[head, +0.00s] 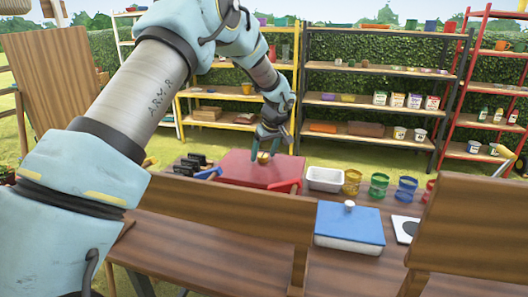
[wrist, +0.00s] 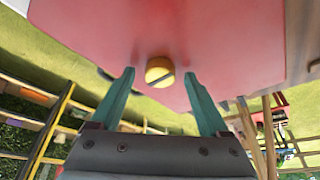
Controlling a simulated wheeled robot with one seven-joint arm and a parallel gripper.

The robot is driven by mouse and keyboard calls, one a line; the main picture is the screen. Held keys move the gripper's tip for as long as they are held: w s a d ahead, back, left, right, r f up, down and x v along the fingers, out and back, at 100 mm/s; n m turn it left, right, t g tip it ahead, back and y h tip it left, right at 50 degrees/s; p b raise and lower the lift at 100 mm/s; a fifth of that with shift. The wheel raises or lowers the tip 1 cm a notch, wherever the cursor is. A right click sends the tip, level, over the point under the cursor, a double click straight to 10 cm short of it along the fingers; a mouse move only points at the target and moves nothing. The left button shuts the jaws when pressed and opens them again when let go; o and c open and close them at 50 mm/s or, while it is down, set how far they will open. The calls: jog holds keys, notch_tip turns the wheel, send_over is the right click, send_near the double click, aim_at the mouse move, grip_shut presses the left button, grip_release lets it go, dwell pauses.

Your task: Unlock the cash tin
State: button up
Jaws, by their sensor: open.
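A red box (head: 237,167), which looks like the cash tin, stands on the wooden table. A round gold lock knob (head: 263,158) sits on its red face; in the wrist view the knob (wrist: 160,66) shows a dark slanted slot. My gripper (head: 264,148) is at the knob. In the wrist view my gripper (wrist: 158,74) is open, with one teal finger on each side of the knob and visible gaps between. The fingertips are close to the red face (wrist: 230,40); whether they touch it I cannot tell.
A blue-lidded box (head: 349,222) with a white knob stands at the front right. A white tray (head: 324,179) and several coloured pots (head: 379,186) stand right of the tin. Black-handled tools (head: 190,162) lie left. A wooden board (head: 230,208) stands in front.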

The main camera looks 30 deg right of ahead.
grip_shut()
dwell(0.6)
